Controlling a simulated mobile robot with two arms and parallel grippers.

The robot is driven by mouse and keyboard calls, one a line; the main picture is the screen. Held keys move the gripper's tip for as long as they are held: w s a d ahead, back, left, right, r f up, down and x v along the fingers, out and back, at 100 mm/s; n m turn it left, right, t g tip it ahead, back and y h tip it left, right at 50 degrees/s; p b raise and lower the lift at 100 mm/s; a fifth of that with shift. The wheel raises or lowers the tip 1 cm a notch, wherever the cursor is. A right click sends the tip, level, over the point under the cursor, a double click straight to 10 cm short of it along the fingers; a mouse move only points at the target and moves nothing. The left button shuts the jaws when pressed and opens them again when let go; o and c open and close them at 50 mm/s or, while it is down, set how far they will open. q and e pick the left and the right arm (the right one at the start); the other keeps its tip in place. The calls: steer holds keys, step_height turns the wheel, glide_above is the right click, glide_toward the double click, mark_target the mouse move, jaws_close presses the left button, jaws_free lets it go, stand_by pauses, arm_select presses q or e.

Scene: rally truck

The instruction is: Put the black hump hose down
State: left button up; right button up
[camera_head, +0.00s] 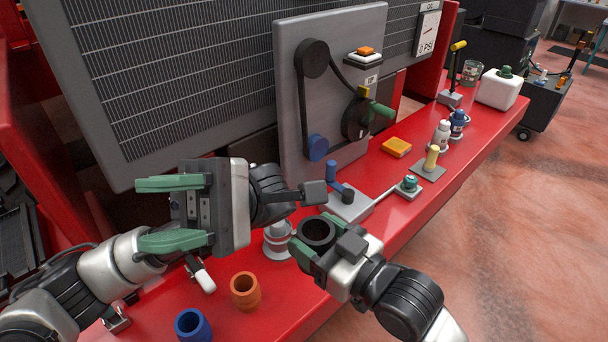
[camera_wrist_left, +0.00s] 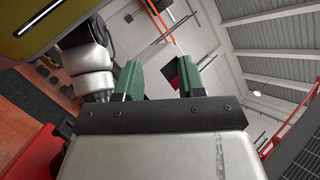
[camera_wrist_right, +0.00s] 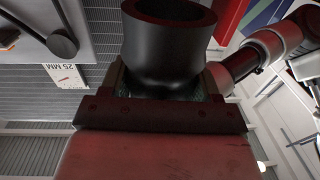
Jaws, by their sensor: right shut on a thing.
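The black hump hose (camera_head: 317,232) is upright in my right gripper (camera_head: 318,250), its open end facing up, held over the red bench's front part. In the right wrist view the hose (camera_wrist_right: 168,45) fills the space between the fingers, its wide rim at the top and a narrower waist at the jaws. My right gripper is shut on it. My left gripper (camera_head: 172,212) is open and empty, its green fingers apart and pointing left, above the bench. In the left wrist view its fingers (camera_wrist_left: 160,80) have nothing between them. Whether the hose touches anything below is hidden.
An orange hose (camera_head: 245,291) and a blue hose (camera_head: 193,325) stand on the red bench (camera_head: 300,300) at the front. A silver fitting (camera_head: 278,240) is just left of the black hose. A grey board with pulleys (camera_head: 330,90) stands behind. Several small parts line the bench's right side.

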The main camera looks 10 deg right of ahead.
arm_select(q)
steer(key=s+d+f+n+t+h, duration=0.3)
steer(key=s+d+f+n+h, duration=0.15)
steer(key=n+h, duration=0.55)
steer(key=n+t+h, duration=0.5)
steer(key=n+t, duration=0.6)
steer(key=t, duration=0.6)
glide_toward(304, 235)
step_height(304, 235, down, 10)
steer(key=shift+d+f, duration=0.15)
jaws_close()
